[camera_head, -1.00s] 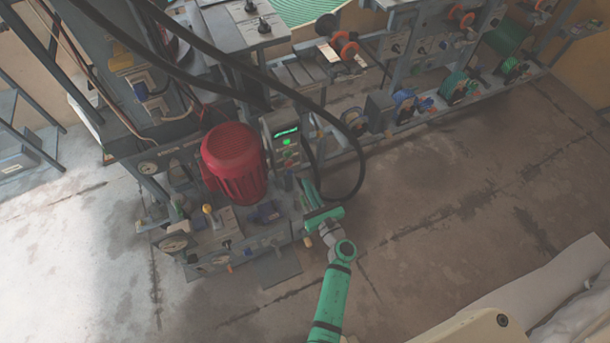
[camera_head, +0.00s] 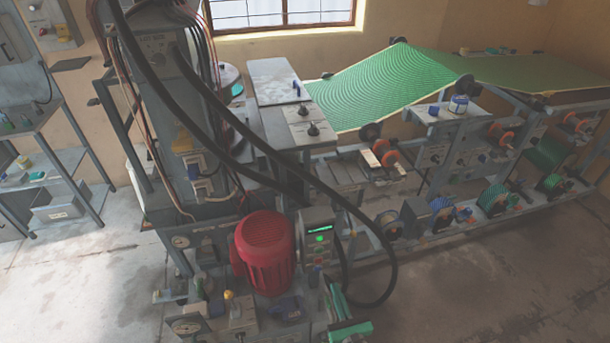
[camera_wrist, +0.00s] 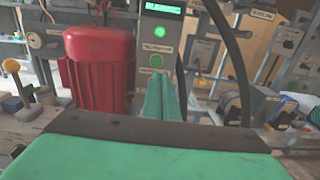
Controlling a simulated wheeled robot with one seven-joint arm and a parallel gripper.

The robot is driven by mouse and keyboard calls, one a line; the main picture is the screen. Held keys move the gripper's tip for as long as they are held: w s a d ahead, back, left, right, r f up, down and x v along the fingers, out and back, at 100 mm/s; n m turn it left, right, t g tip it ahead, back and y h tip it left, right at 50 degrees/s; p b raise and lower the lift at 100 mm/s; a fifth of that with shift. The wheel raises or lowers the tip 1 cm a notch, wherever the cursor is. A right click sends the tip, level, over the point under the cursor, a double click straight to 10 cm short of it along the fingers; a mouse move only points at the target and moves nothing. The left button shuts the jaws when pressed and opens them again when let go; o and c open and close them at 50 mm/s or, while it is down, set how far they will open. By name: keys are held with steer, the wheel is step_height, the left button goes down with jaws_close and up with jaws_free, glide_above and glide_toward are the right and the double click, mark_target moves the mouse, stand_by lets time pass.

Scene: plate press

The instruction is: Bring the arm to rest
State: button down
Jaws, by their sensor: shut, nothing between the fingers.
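My gripper is green. In the wrist view its two fingers (camera_wrist: 162,95) lie side by side, shut and empty, pointing at the front of the press. In the head view my gripper (camera_head: 335,298) is at the bottom edge, and most of my arm is out of the picture. It is right of the red motor (camera_head: 265,255) and below the control box (camera_head: 318,238) with its lit green display. In the wrist view the control box (camera_wrist: 157,50) stands just beyond the fingertips, with the red motor (camera_wrist: 98,65) to their left. I cannot tell whether the fingertips touch anything.
A thick black hose (camera_head: 385,265) loops down close to the right of my gripper. A knob with a yellow ball (camera_wrist: 12,68) stands at the left in the wrist view. A long frame with spools (camera_head: 495,200) runs off right. The concrete floor (camera_head: 500,290) at the lower right is clear.

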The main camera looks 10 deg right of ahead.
steer(key=s+a+r+m+h, duration=0.1)
steer(key=s+a+r+m, duration=0.2)
steer(key=s+a+m, duration=0.45)
steer(key=s+a+r+m, duration=0.3)
steer(key=s+a+m, duration=0.3)
steer(key=s+m, duration=0.25)
steer(key=s+a+r+m+g, duration=0.1)
steer(key=s+a+r+m, duration=0.2)
steer(key=s+r+m, duration=0.2)
steer(key=s+a+r+m+g, duration=0.1)
steer(key=s+a+r+m, duration=0.3)
steer(key=s+m, duration=0.8)
step_height(320, 180, up, 3)
steer(key=m, duration=0.3)
steer(key=shift+s+f+g, duration=0.15)
steer(key=shift+f+g, duration=0.05)
steer(key=shift+g, duration=0.1)
steer(key=shift+d, duration=0.1)
